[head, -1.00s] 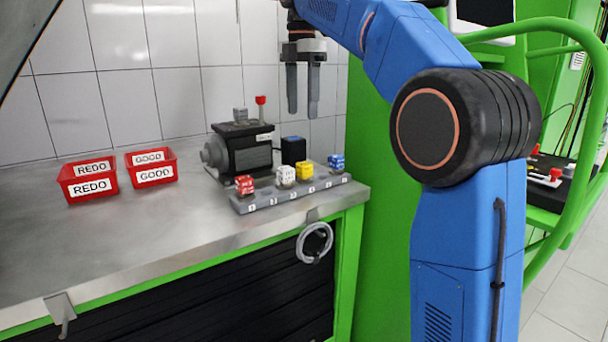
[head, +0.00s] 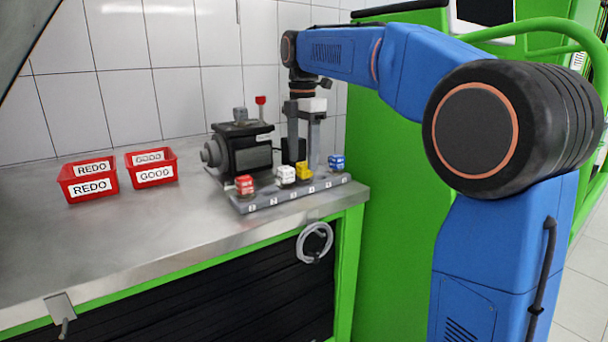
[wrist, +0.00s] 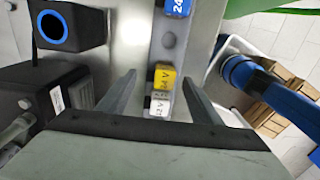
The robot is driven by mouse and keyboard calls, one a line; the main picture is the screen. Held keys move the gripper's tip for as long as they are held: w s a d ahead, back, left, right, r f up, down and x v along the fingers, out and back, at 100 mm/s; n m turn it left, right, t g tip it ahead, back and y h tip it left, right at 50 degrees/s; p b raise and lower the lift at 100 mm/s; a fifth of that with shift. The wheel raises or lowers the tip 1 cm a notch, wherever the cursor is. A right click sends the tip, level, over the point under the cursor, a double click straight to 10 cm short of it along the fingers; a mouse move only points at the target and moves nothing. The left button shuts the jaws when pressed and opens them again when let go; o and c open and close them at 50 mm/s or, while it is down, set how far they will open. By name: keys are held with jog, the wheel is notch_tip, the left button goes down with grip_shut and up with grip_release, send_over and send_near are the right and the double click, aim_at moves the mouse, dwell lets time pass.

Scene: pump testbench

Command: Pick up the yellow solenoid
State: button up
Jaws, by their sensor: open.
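The yellow solenoid (head: 304,170) sits on the grey numbered rack (head: 262,203), between the white solenoid (head: 286,175) and the blue solenoid (head: 337,162). In the wrist view the yellow solenoid (wrist: 165,79) lies between and just beyond the two fingertips, with the white solenoid (wrist: 159,104) close behind it. My gripper (head: 304,168) points down with its fingers apart, one finger on each side in the wrist view (wrist: 158,82). It holds nothing. Whether a finger touches the yellow solenoid cannot be told.
A red solenoid (head: 245,185) stands at the rack's left end. The black pump (head: 240,148) is close behind the rack. Two red bins, REDO (head: 88,181) and GOOD (head: 151,168), stand on the left of the steel bench (head: 130,235), whose front is clear.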

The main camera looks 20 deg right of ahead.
aim_at(303, 163)
jog(key=shift+f, duration=1.35)
jog(key=shift+c, duration=0.3)
jog(key=c, duration=0.9)
jog(key=shift+r, duration=0.15)
notch_tip(303, 163, up, 10)
jog(key=shift+f, duration=0.15)
